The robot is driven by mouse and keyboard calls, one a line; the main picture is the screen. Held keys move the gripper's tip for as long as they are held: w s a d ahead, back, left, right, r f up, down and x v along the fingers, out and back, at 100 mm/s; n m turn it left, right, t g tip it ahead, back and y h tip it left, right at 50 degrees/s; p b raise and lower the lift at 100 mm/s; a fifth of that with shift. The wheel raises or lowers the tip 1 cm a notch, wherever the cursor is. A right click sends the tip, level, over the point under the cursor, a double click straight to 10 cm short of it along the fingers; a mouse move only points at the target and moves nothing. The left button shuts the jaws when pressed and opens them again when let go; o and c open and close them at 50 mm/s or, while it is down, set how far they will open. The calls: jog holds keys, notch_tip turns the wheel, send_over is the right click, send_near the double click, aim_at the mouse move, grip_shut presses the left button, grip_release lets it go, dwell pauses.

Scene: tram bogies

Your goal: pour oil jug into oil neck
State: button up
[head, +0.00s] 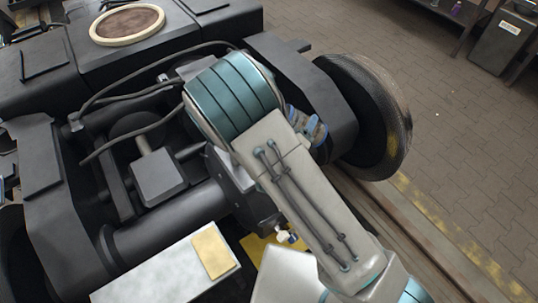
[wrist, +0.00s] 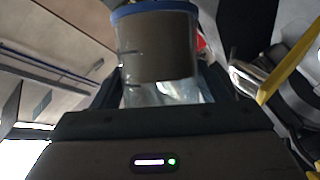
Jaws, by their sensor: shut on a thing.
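The oil jug (wrist: 158,50), a grey-brown vessel with a blue rim and dark marks on its side, fills the upper middle of the wrist view. My gripper (wrist: 160,92) is shut on it, with dark fingers at either side. In the head view my arm covers most of the gripper and jug. Small blue and pale parts show beside the arm, too little to tell apart. I cannot make out the oil neck for sure. A small red thing (wrist: 201,43) shows just right of the jug in the wrist view.
The dark bogie frame (head: 60,200) with cables and a wheel (head: 385,120) surrounds my arm. A round brown-topped pad (head: 127,24) sits on the frame at the back left. A pale box (head: 165,275) with a tan patch is in front.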

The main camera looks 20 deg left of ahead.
jog(key=shift+f+n+t, duration=0.2)
jog(key=shift+n+t, duration=0.1)
jog(key=shift+n, duration=0.3)
jog(key=shift+r+n+t+h, duration=0.2)
jog(key=shift+n+t+h, duration=0.15)
jog(key=shift+n, duration=0.35)
dwell(1.5)
jog(key=shift+s+a+r+n+t+p, duration=0.1)
jog(key=shift+a+r+n+t+p, duration=0.25)
jog(key=shift+a+r+n+p, duration=0.4)
dwell(1.7)
jog(key=shift+a+f+n+t+b, duration=0.1)
jog(key=shift+f+n+t+b, duration=0.25)
jog(key=shift+n, duration=0.9)
dwell(0.8)
